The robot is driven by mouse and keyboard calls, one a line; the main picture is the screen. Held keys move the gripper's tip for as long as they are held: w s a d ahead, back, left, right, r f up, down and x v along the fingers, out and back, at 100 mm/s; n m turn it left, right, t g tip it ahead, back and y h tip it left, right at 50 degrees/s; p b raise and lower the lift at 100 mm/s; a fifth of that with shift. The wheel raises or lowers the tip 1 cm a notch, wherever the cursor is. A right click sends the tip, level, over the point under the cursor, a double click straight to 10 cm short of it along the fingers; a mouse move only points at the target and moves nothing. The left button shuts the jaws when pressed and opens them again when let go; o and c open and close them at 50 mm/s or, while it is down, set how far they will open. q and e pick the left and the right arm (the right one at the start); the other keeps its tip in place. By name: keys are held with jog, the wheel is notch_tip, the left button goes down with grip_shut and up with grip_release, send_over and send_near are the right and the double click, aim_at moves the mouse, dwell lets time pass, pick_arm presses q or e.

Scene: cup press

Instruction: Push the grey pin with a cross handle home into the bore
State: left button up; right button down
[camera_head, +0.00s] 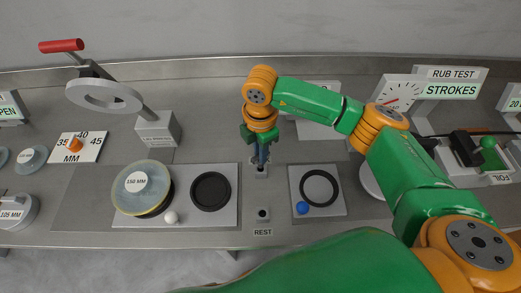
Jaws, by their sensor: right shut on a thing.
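My right gripper (260,157) points down near the middle of the table, shut on the grey pin with a cross handle. The gripper hides most of the pin, so its handle and depth cannot be made out. A small light block (262,174) sits directly below the fingers. It seems to hold the bore, but the opening is hidden and I cannot tell how far the pin is in. My left gripper is not in view.
A block with a dark hole (263,214) stands in front, above the REST label (263,232). A plate with a black ring (211,191) and a 150 MM disc (141,188) are left. A ring plate with a blue ball (302,208) is right. A red-handled press (104,95) stands back left.

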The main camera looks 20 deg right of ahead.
jog(key=shift+f+b, duration=1.75)
jog(key=shift+f, duration=0.3)
jog(key=c, duration=0.8)
grip_release()
jog(key=shift+o, duration=0.2)
jog(key=shift+r, duration=0.1)
notch_tip(320, 180, up, 6)
jog(key=shift+b, duration=0.85)
jog(key=shift+r, duration=0.5)
